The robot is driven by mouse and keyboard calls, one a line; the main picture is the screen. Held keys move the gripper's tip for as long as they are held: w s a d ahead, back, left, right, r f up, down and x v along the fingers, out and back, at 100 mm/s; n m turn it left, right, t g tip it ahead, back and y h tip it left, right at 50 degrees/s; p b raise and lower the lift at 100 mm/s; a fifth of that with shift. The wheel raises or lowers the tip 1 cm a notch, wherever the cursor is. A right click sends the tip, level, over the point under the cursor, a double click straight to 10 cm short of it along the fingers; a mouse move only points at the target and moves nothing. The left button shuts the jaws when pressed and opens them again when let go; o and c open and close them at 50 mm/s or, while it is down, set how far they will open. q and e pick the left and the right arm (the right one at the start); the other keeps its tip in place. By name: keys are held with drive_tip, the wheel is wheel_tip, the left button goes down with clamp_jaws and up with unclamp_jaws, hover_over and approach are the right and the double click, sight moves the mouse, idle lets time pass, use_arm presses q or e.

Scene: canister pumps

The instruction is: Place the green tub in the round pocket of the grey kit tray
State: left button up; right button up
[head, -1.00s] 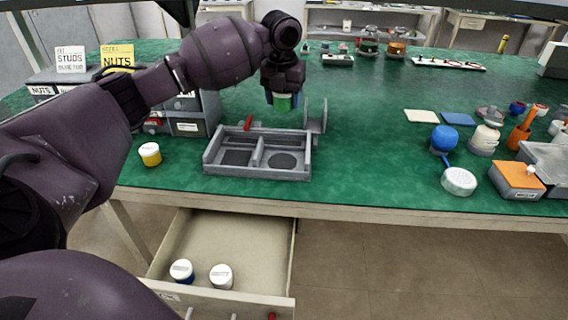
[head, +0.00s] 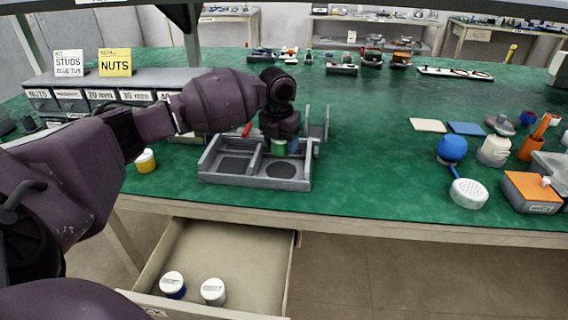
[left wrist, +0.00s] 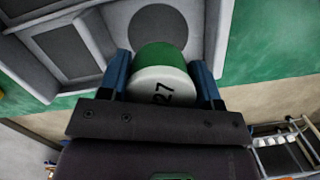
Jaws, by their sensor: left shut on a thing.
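The green tub (left wrist: 160,58) has a white lid marked 27 and sits between the two blue fingers of my left gripper (left wrist: 164,75), which is shut on it. In the head view the tub (head: 278,147) shows small below the left gripper (head: 285,146), over the back part of the grey kit tray (head: 255,182). The tray has a dark round pocket (head: 281,171) at its right and another dark recess at its left. My right gripper is not in view.
A yellow tub (head: 146,161) stands left of the tray. An open drawer (head: 225,255) below the bench holds two white-lidded tubs. A red thing (head: 247,130) is at the tray's back edge.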

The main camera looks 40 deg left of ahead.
sight(282, 169)
use_arm(q)
drive_tip(key=shift+f, duration=0.45)
wheel_tip(282, 169, down, 6)
drive_tip(key=shift+r+b, duration=0.15)
drive_tip(key=shift+b, duration=0.5)
drive_tip(key=shift+r, duration=0.15)
drive_tip(key=o, duration=1)
drive_tip(key=shift+f, duration=0.2)
drive_tip(key=shift+c, duration=0.2)
drive_tip(key=r+p, duration=0.1)
drive_tip(key=r, duration=0.3)
drive_tip(key=s+r+p, duration=0.1)
drive_tip(key=r, duration=0.7)
drive_tip(key=shift+s+d+p, duration=0.1)
drive_tip(key=shift+s+p, duration=0.15)
drive_tip(key=shift+p, duration=0.15)
drive_tip(key=shift+r, duration=0.15)
